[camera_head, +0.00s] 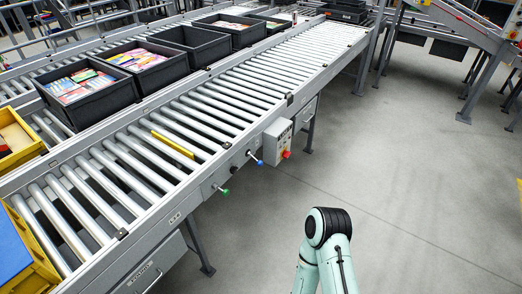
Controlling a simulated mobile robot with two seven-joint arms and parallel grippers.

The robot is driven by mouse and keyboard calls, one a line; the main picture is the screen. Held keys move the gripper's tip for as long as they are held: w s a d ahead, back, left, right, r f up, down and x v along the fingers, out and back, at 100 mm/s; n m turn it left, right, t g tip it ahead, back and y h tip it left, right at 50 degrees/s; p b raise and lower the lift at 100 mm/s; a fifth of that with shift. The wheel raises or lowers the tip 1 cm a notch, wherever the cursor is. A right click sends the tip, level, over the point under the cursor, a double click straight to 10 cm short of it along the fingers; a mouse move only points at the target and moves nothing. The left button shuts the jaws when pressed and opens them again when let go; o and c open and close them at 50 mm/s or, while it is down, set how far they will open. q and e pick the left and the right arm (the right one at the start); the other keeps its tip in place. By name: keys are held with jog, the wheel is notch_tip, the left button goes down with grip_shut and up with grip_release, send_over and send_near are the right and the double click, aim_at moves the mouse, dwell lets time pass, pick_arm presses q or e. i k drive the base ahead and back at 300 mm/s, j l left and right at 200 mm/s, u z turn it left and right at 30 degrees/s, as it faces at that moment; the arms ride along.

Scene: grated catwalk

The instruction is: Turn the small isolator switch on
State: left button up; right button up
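A small lever with a green end (222,190) sticks out from the conveyor's side rail. A second lever with a blue end (258,161) is further along the same rail. A grey control box (277,142) with a red knob (286,154) hangs on the rail to their right. I cannot tell which of these is the small isolator switch, nor its setting. Neither gripper is in view. Only a mint-green and black link of one of my arms shows at the bottom, right of centre, apart from the conveyor.
The roller conveyor (215,110) runs from lower left to upper right. Black crates (100,112) with colourful contents stand behind it. A yellow crate (38,275) is at lower left. A yellow strip (174,145) lies across the rollers. Grey floor (400,170) to the right is clear.

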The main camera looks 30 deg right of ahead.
aim_at(285, 154)
jog(key=i+l+u, duration=0.1)
jog(key=l+u, duration=0.2)
jog(key=l, duration=0.2)
jog(key=l+u, duration=0.25)
jog(key=l, duration=0.3)
jog(key=i+l+u, duration=0.1)
jog(key=l+u, duration=0.15)
jog(key=l, duration=1.95)
jog(key=i+l, duration=0.3)
jog(key=i, duration=0.15)
